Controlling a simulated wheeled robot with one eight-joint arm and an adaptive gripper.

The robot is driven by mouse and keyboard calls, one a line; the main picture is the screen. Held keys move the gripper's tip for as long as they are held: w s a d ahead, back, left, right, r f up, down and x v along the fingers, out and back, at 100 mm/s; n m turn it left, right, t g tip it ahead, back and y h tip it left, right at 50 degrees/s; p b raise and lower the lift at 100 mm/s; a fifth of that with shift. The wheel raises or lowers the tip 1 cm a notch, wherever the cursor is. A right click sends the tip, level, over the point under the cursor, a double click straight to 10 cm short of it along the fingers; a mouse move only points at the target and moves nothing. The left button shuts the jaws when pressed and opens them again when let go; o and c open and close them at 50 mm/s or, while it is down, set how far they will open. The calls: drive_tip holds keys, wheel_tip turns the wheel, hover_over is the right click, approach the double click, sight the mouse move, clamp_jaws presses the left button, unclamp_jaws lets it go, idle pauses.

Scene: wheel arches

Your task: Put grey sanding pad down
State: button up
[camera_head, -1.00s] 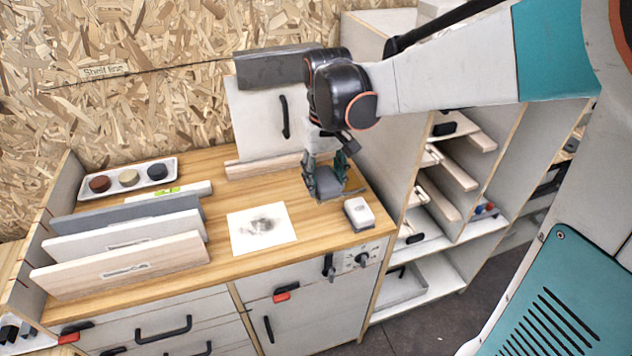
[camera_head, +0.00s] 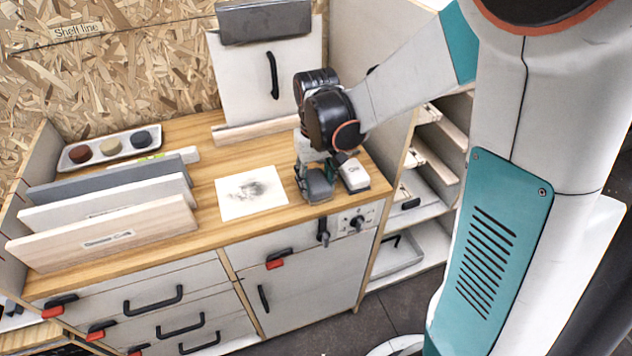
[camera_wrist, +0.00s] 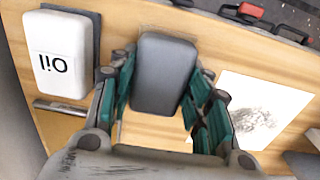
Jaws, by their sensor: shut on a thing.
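The grey sanding pad (camera_head: 318,187) is a rounded grey block between the fingers of my gripper (camera_head: 316,172), low over the front right of the wooden worktop (camera_head: 205,240). In the wrist view the pad (camera_wrist: 165,75) lies between the green-padded fingers of my gripper (camera_wrist: 160,100), which is shut on it. I cannot tell whether the pad touches the worktop. A white block marked "Oil" (camera_wrist: 57,62) is beside it in the wrist view, and shows to the right of the pad in the head view (camera_head: 354,176).
A white sheet with a dark smudge (camera_head: 251,192) lies left of my gripper. A white board (camera_head: 240,90) leans at the back. Knobs (camera_head: 357,223) are below the front edge.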

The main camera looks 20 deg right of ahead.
sight(316, 179)
drive_tip(key=o, duration=1.1)
wheel_tip(316, 179, up, 12)
drive_tip(key=p, duration=0.4)
drive_tip(key=s+r+t, duration=0.3)
drive_tip(key=s, duration=0.4)
drive_tip(key=s+r+t, duration=0.3)
drive_tip(key=s+t, duration=0.1)
drive_tip(key=s, duration=0.4)
